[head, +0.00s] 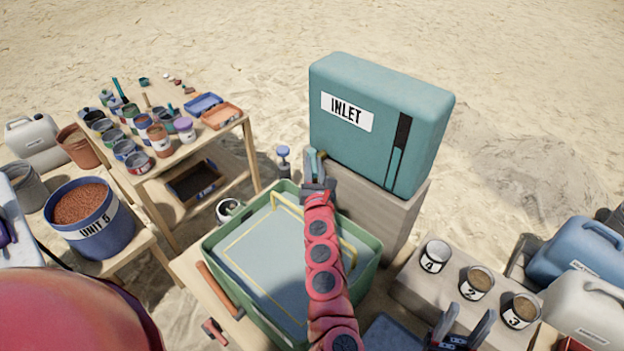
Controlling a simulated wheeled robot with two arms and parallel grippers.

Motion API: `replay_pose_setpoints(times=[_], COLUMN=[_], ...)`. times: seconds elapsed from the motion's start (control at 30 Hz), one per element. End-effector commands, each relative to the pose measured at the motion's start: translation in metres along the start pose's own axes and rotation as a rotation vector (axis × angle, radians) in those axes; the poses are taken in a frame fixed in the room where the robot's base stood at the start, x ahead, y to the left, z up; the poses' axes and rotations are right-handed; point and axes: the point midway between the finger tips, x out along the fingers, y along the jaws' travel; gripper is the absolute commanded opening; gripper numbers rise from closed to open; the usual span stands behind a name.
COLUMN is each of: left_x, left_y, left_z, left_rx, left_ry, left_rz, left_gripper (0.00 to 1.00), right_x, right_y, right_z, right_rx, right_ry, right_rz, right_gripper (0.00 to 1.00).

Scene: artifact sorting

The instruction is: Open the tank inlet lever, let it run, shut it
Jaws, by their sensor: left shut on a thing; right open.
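The teal tank (375,125) with a white INLET label (347,111) stands upright on a grey-brown block. A dark vertical slot (403,130) on its front shows a teal strip in its lower part. My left gripper (317,168) is at the tank's lower left corner, shut on a small teal piece that looks like the inlet lever. The jaws and arm hide most of that piece, so its angle is unclear. My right gripper (464,328) is open and empty at the bottom edge, right of centre.
A green tray (222,262) with a yellow outline inside lies under my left arm. Numbered cups (435,256) stand on a block to the right, near jerrycans (575,250). A wooden table (217,135) with several pots and a blue UNIT 5 bucket (97,228) are left.

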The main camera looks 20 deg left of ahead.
Motion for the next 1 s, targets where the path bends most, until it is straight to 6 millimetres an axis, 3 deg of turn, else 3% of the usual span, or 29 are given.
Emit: replay_pose_setpoints(times=[0.03,0.1,0.4,0.7,1.0], left_x=[-0.001,0.000,0.002,0.004,0.004], left_y=[-0.014,-0.017,-0.021,-0.024,-0.023], left_z=[-0.009,-0.009,-0.002,0.002,0.004], left_rx=[-0.003,-0.001,0.000,0.002,0.000], left_ry=[-0.002,0.011,0.049,0.071,0.077], left_rz=[0.024,0.084,0.278,0.368,0.395], left_gripper=[0.00,0.00,0.00,0.00,0.00], right_x=[-0.027,-0.043,-0.092,-0.115,-0.118], right_y=[-0.001,-0.002,-0.005,-0.006,-0.006], right_z=[0.005,0.007,0.015,0.019,0.020], right_rx=[0.000,0.000,0.000,0.000,0.000], right_ry=[0.000,0.000,0.000,0.000,0.000], right_rz=[0.000,0.000,0.000,0.000,0.000], right_gripper=[0.52,0.52,0.52,0.52,0.52])
